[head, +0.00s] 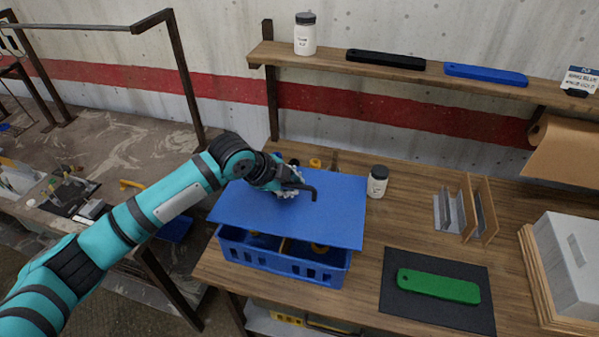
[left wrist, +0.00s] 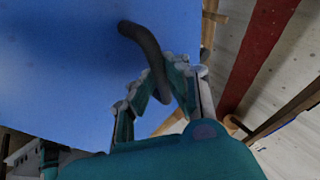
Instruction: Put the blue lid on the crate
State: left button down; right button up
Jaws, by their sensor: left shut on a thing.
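The blue lid (head: 338,212) is a flat blue sheet with a dark bent handle (head: 313,193). My left gripper (head: 288,188) is shut on this handle at the lid's upper side. The lid is over the blue crate (head: 285,266), and a gap at the front shows the crate's inside with yellowish things in it. The lid covers the crate's back part. In the left wrist view, the lid (left wrist: 60,65) fills the left side, and the handle (left wrist: 147,46) runs between the fingers of my gripper (left wrist: 158,90). My right gripper is not in view.
A white jar with a dark cap (head: 377,182) stands close to the lid's right edge. A green bar (head: 438,286) lies on a dark mat (head: 400,312) to the right. Small things stand behind the lid. A shelf (head: 400,72) runs along the wall above the bench.

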aim_at(289, 201)
pick_arm(q)
jog(key=shift+w+a, duration=0.1)
jog(key=shift+w, duration=0.4)
jog(key=shift+w+a+f, duration=0.1)
jog(key=shift+w, duration=0.05)
jog(key=shift+a+f, duration=0.1)
jog(key=shift+f, duration=0.05)
jog(key=shift+a+f+b, duration=0.1)
jog(key=shift+f+b, duration=0.3)
jog(key=shift+b, duration=0.15)
notch_tip(289, 201, down, 4)
jog(key=b, duration=0.3)
jog(key=shift+b, duration=0.3)
jog(key=shift+f+b, duration=0.45)
jog(key=shift+f, duration=0.75)
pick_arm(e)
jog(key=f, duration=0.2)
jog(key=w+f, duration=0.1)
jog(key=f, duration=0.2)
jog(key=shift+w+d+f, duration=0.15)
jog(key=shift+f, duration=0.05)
pick_arm(q)
jog(key=shift+w, duration=0.15)
